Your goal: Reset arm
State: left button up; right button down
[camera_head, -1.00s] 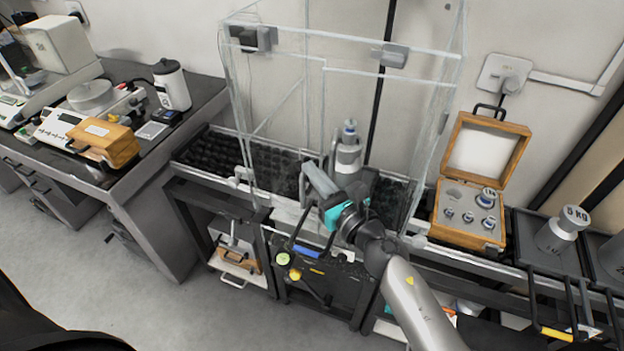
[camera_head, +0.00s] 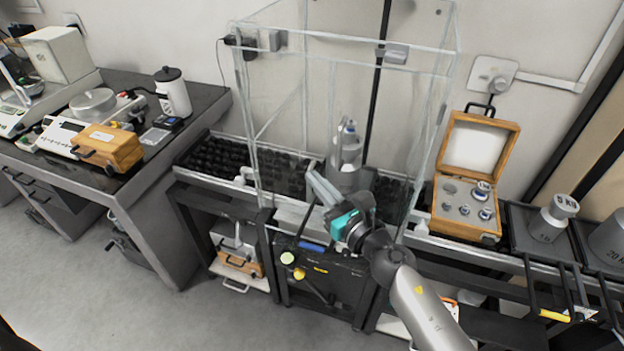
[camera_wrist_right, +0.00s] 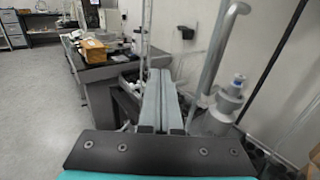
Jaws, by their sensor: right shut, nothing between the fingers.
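I cannot tell whether the fingers touch the enclosure. My left gripper does not show.
An open wooden weight box (camera_head: 467,228) with several small weights stands right of the enclosure. Larger weights, one marked 5 KG (camera_head: 552,218), stand farther right. A closed wooden box (camera_head: 108,147) and a white canister (camera_head: 172,92) sit on the left table. The floor at left is clear.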

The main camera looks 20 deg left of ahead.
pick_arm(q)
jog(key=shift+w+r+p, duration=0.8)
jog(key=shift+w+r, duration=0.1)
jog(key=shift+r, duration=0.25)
pick_arm(e)
jog(key=s, duration=0.8)
jog(key=shift+s+d, duration=0.2)
